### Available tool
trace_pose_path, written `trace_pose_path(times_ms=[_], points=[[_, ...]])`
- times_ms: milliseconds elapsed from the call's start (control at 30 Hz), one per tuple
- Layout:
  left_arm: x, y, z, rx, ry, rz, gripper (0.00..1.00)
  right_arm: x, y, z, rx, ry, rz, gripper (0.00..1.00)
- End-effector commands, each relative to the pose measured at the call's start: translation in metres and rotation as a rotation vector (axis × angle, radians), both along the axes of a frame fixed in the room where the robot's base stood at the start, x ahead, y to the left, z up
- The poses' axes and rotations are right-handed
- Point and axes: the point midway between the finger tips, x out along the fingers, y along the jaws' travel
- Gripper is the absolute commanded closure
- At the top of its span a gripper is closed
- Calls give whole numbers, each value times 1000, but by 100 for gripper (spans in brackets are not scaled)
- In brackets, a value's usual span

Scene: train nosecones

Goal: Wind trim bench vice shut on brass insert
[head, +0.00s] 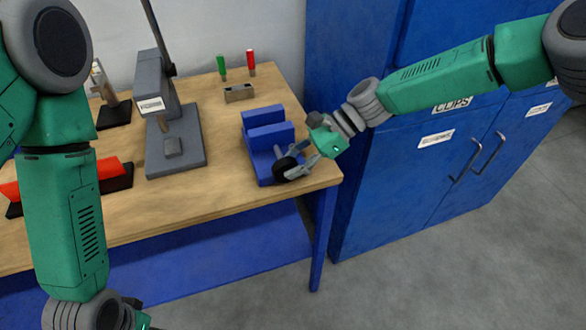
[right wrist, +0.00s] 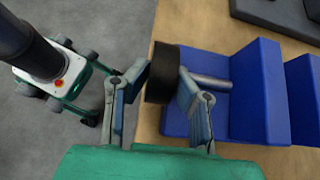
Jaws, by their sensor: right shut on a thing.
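The blue trim bench vice (head: 259,143) stands on the right end of the wooden bench, its two blue jaw blocks apart with a gap between them. In the right wrist view, the near jaw block (right wrist: 258,85) and a grey screw (right wrist: 208,81) show. The black handwheel (head: 285,170) is at the vice's front end. My right gripper (head: 292,164) is shut on the handwheel, one finger on each side, also in the right wrist view (right wrist: 160,78). I cannot make out the brass insert. My left gripper is mostly cut off at the bottom left.
A grey press (head: 180,148) stands left of the vice. A grey block (head: 239,93) and green (head: 222,68) and red (head: 251,64) handled tools are behind. A red item (head: 110,168) lies on the left. Blue cabinets (head: 400,180) stand close to the bench's right end.

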Motion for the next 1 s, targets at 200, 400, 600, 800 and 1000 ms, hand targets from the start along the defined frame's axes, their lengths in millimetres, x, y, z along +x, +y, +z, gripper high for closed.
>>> trace_pose_path(times_ms=[200,400,600,800,1000], points=[[0,0,-10,0,0,0,62,0,4,2,71,20,1,100],[0,0,-11,0,0,0,62,-1,5,4,90,27,2,100],[0,0,-10,0,0,0,62,-1,5,5,90,27,2,100],[0,0,-10,0,0,0,62,-1,4,5,89,26,2,60],[0,0,-10,0,0,0,62,0,0,3,88,27,1,60]])
